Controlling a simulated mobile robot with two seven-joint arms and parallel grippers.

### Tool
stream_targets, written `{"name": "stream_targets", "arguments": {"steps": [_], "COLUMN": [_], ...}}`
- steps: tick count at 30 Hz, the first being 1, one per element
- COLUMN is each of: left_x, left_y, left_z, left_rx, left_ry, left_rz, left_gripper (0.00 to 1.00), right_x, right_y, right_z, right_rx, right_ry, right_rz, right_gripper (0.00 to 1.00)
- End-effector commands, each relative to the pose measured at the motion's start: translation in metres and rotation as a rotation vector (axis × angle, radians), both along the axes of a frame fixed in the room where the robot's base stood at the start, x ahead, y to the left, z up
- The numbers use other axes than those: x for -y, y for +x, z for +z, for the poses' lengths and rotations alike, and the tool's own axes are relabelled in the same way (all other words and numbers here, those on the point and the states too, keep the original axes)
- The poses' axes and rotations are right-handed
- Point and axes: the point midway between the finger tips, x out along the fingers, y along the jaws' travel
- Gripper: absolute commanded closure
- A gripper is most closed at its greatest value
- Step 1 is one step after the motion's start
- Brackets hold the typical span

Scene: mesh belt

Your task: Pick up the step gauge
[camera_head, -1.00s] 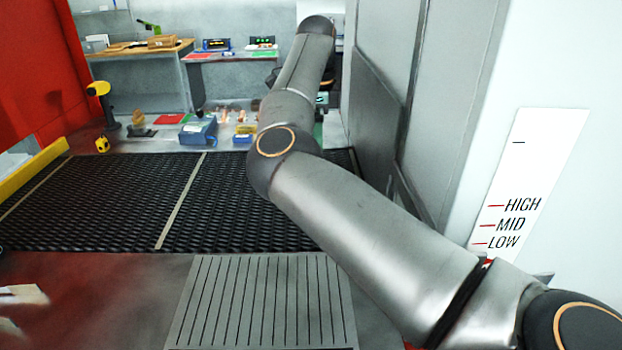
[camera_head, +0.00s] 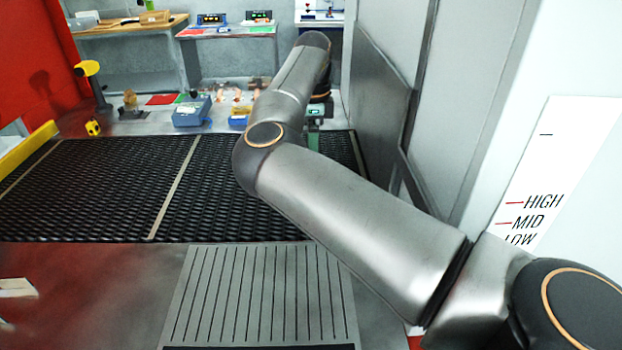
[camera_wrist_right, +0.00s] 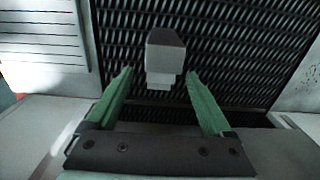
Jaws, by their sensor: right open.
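In the right wrist view a small grey stepped block (camera_wrist_right: 165,52), which looks like the step gauge, is on the black mesh belt (camera_wrist_right: 225,35). My right gripper (camera_wrist_right: 159,71) has its two green fingers spread wide, one on each side of the block's near end. I see space between each finger and the block, and cannot tell the height gap. My left gripper does not show.
A slotted grey plate (camera_head: 262,290) lies in front of the belt. A blue box (camera_head: 192,112), a yellow scanner-like device (camera_head: 88,68) and other small items stand beyond it. A grey cabinet wall (camera_head: 375,110) rises close at the right of my arm.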

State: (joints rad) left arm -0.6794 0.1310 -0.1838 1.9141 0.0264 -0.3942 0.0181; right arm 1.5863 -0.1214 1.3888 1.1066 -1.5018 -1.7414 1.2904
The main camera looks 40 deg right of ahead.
Motion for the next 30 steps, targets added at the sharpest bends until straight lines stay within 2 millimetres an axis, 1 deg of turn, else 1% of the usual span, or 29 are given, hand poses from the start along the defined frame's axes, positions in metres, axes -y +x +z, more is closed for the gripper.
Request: {"name": "stream_targets", "arguments": {"steps": [3, 7, 10, 17, 30], "left_x": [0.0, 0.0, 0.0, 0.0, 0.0], "left_y": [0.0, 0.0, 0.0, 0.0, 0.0], "left_z": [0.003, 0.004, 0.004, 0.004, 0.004], "left_rx": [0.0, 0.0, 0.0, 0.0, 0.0], "left_ry": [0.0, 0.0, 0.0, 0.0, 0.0], "left_rz": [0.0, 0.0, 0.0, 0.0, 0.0], "left_gripper": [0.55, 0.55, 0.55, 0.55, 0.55], "right_x": [-0.002, -0.002, -0.002, -0.002, -0.002], "right_y": [0.003, 0.003, 0.003, 0.003, 0.003], "right_z": [-0.019, -0.036, -0.042, -0.043, -0.042], "right_rx": [-0.002, -0.002, -0.001, -0.001, -0.001], "right_ry": [0.003, 0.002, 0.001, 0.001, 0.001], "right_rz": [0.001, 0.0, 0.0, 0.0, -0.001], "right_gripper": [0.15, 0.15, 0.15, 0.16, 0.66]}}
